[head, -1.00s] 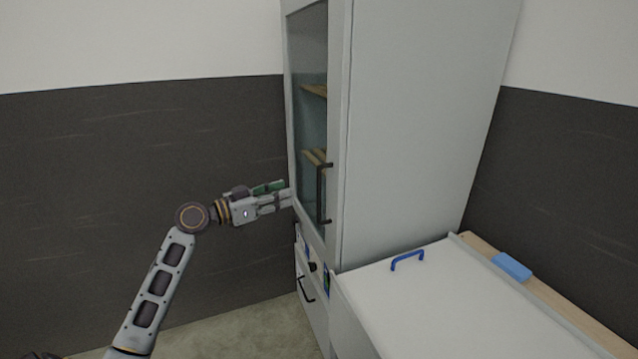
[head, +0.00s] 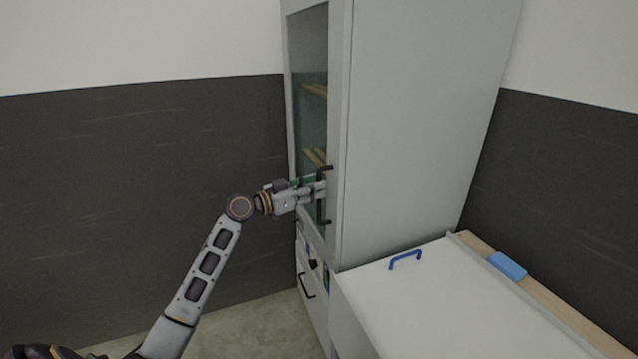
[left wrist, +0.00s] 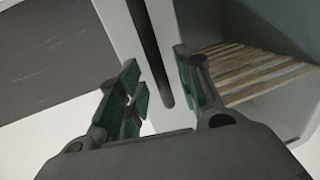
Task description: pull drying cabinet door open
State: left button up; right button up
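The drying cabinet door (head: 309,120) is a glass panel in a grey frame, and it looks shut. Its dark vertical bar handle (head: 325,172) is on the right side of the door in the head view. My left gripper (head: 318,188) is at the handle's height, with its fingers up at the bar. In the left wrist view the handle (left wrist: 148,50) runs down between the two green-padded fingers (left wrist: 160,90), which stand apart with gaps beside the bar. My right gripper is not in view.
Wooden slatted shelves (left wrist: 255,70) show behind the glass. Below the door is a drawer with a dark handle (head: 306,287). To the right is a white surface (head: 440,300) with a blue handle (head: 406,259), and a blue block (head: 508,266) lies on a wooden strip.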

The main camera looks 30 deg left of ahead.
pick_arm(q)
jog(key=shift+x, duration=1.15)
grip_shut()
